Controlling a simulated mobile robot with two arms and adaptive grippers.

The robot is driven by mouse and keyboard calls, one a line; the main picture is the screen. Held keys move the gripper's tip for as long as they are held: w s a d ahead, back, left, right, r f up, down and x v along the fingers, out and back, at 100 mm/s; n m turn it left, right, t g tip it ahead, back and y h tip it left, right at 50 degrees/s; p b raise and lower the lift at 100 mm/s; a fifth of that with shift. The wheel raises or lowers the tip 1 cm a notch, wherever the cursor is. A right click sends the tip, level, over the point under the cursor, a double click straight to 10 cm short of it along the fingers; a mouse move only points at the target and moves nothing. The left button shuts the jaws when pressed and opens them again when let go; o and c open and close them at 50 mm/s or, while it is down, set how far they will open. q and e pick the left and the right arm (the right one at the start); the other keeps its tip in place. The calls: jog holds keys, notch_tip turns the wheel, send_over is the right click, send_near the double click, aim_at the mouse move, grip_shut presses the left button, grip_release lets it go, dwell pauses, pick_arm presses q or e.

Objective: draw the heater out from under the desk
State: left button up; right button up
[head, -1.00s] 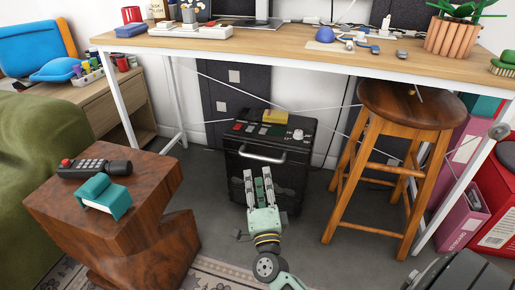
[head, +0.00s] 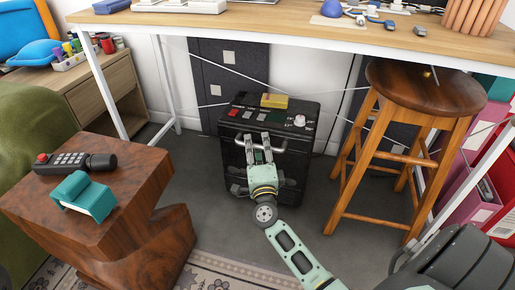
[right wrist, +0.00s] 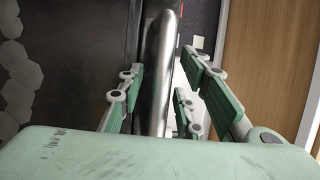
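The heater (head: 235,168) is a black box under the desk (head: 300,40), with a control panel on top and a silver bar handle (head: 282,146) across its upper front. It also shows in the right wrist view (right wrist: 85,60). My right gripper (head: 258,142) is at the handle, with its fingers over the bar in the head view. In the right wrist view the handle bar (right wrist: 160,70) runs between the open green fingers (right wrist: 165,95), with gaps visible to either side. My left gripper is not in view.
A yellow object (head: 275,101) lies on the heater. A wooden stool (head: 425,90) stands close on the right. A brown side table (head: 110,195) with a phone and teal object stands on the left. The floor (head: 225,225) before the heater is clear.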

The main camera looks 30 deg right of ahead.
jog(key=shift+c, duration=0.4)
grip_shut()
